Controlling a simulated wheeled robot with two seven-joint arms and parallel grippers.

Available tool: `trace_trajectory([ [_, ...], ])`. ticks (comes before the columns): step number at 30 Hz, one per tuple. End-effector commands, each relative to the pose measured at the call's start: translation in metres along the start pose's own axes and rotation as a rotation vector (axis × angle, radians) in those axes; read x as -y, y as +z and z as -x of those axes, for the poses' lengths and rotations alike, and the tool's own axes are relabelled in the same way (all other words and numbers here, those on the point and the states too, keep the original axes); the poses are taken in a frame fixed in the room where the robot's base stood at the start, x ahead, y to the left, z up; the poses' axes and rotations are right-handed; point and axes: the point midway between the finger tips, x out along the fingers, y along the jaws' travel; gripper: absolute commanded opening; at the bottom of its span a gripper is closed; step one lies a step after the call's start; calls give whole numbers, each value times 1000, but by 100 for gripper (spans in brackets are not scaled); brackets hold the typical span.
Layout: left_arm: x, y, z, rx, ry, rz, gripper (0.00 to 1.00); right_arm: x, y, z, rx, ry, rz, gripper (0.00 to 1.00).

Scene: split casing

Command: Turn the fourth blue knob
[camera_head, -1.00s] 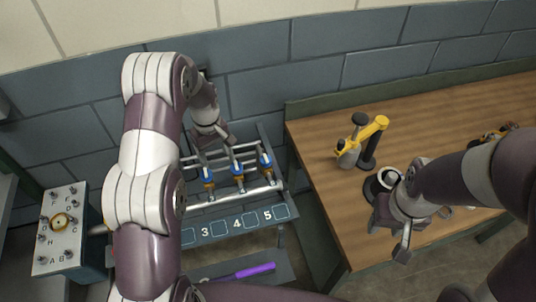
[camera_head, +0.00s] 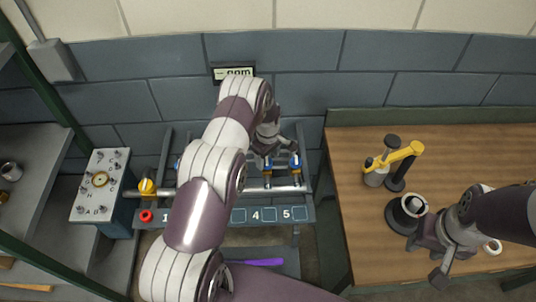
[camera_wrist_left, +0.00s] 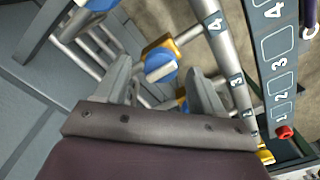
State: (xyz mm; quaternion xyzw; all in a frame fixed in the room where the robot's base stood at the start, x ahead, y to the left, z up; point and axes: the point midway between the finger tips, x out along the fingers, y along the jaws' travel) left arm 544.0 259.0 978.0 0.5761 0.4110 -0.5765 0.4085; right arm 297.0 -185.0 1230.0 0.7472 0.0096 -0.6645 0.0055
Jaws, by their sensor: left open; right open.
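The fourth blue knob (camera_head: 267,163) sits on a yellow-bodied valve above the label 4 of the pipe rack. In the left wrist view this blue knob (camera_wrist_left: 160,66) shows between and beyond my open fingertips; I cannot tell whether they touch it. My left gripper (camera_head: 266,148) is over it from behind, partly hidden by its own wrist. The fifth knob (camera_head: 296,163) is to the right; the third knob (camera_wrist_left: 183,102) is partly behind a finger. My right gripper (camera_head: 438,262) is open and empty by the wooden table.
A pipe (camera_head: 285,190) and numbered panel (camera_head: 270,215) run in front of the knobs. A yellow knob (camera_head: 147,187) and red button (camera_head: 147,216) are at the left. A control box (camera_head: 100,185) stands further left.

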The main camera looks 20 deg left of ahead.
Motion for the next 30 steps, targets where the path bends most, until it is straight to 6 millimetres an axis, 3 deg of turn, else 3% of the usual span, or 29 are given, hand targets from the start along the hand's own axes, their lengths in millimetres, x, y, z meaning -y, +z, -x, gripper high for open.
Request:
trace_trajectory([
  [6, 0, 0, -15, -1, 2, 0, 69, 0, -1, 6, 0, 0, 0, 43],
  [12, 0, 0, -16, -1, 1, 0, 69, 0, 0, 5, 0, 0, 0, 43],
  [13, 0, 0, -16, -1, 1, 0, 65, 0, 0, 5, 0, 0, 0, 43],
  [18, 0, 0, -16, -1, 2, 0, 13, 0, 0, 5, 0, 0, 0, 43],
  [30, -1, -1, -19, -2, 4, -65, 13, 0, 1, -7, 0, 0, 0, 43],
])
